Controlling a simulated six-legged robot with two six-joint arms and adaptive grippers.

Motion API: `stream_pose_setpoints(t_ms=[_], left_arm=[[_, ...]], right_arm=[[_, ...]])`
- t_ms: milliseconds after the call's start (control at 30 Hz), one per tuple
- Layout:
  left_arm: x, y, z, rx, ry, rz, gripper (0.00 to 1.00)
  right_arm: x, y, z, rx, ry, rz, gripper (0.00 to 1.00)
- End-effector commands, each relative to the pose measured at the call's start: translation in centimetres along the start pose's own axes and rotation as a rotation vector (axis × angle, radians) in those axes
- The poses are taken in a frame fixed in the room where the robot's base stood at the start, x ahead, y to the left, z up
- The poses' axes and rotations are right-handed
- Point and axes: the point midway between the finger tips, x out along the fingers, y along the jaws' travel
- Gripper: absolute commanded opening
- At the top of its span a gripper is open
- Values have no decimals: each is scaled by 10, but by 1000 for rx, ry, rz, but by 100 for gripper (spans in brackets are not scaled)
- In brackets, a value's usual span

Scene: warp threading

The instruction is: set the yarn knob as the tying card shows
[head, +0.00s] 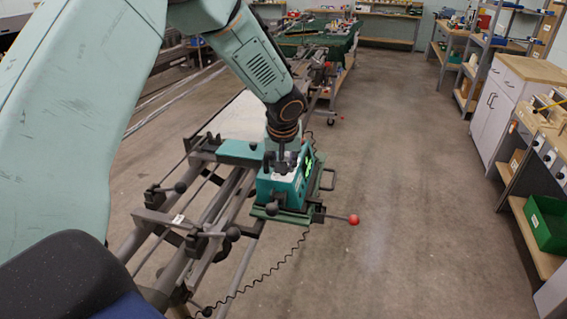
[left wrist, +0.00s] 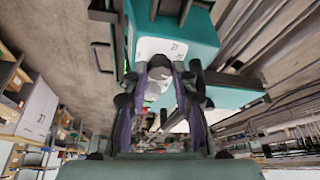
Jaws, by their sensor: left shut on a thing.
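The teal tying machine (head: 279,187) sits on a green carriage on the long metal frame. My left arm reaches down to it, and my left gripper (head: 283,163) is at its top face. In the left wrist view the dark fingers (left wrist: 168,85) are closed around a small pale grey part, the yarn knob (left wrist: 155,88), in front of a white panel (left wrist: 161,47) with small marks on the teal housing. The fingers hide much of the knob, so its setting cannot be read. No tying card can be made out. My right gripper is not in view.
A green lit display (head: 309,166) is on the machine's right side. A red-ended lever (head: 353,220) sticks out to the right, and a coiled black cable (head: 262,279) hangs down in front. The frame (head: 192,240) carries clamps with black knobs. The floor to the right is clear.

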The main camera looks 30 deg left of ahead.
Motion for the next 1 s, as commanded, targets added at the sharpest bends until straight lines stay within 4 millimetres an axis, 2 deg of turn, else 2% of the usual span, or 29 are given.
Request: stream_pose_setpoints(t_ms=[167,200,467,1000], left_arm=[[0,0,0,-1,0,0,0],[0,0,0,-1,0,0,27],[0,0,0,-1,0,0,49],[0,0,0,-17,0,-9,50]], right_arm=[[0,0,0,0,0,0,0],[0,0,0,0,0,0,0],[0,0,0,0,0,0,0],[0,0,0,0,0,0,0]])
